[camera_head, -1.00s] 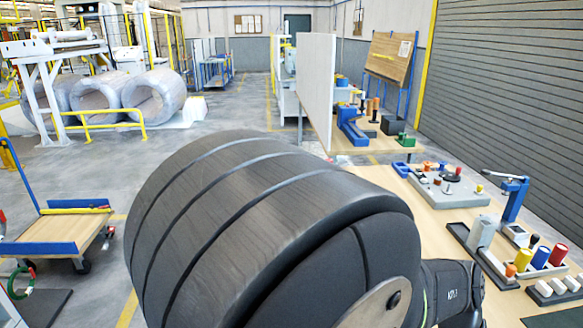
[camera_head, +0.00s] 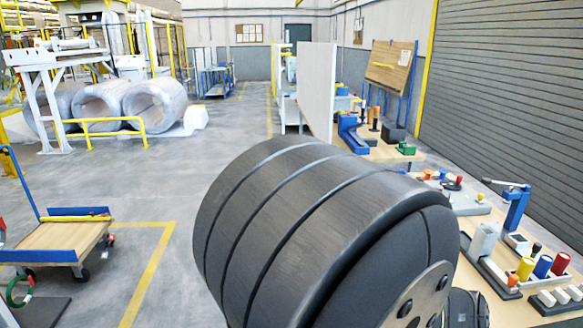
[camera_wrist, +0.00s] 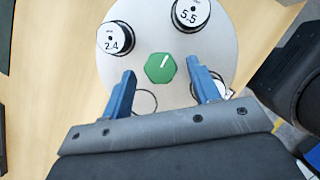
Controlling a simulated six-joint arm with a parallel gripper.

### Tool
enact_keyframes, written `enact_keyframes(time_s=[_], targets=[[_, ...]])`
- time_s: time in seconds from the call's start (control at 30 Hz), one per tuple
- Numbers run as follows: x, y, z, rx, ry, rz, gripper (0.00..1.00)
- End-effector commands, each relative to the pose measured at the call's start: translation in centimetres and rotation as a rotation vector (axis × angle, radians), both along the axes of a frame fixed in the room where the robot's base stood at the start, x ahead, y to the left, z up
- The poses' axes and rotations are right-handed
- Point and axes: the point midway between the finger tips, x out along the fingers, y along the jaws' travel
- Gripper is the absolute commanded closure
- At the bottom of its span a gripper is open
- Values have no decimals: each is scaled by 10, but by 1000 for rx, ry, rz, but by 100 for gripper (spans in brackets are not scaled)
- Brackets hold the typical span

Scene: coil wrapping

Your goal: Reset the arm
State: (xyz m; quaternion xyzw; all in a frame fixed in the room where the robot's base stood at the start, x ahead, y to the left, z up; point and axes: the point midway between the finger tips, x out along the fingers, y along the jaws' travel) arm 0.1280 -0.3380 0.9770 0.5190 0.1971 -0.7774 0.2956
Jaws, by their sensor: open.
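My gripper (camera_wrist: 160,68) shows in the wrist view with its two blue fingers spread apart. Nothing is held between them. Beyond the fingertips lies a round pale plate (camera_wrist: 150,25). A green hexagonal knob (camera_wrist: 160,68) with a white mark sits on it, appearing between the fingers. In the head view a large dark part of my own arm fills the lower middle and the gripper is not visible.
Two round weights marked 2.4 (camera_wrist: 115,38) and 5.5 (camera_wrist: 191,14) stand on the plate. On the right in the head view are a blue lever tool (camera_head: 514,205) and coloured cylinders (camera_head: 542,266). A cart (camera_head: 60,238) stands left, with open floor between.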

Motion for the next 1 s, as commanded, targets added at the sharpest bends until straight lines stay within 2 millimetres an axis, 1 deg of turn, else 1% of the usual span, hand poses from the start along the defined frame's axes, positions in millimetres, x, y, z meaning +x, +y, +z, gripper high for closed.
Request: enact_keyframes(time_s=[0.83,0.9,1.0], targets=[[48,42,153,-2,-4,4,44],[41,38,134,6,4,-2,44],[35,33,115,6,3,-3,44]])
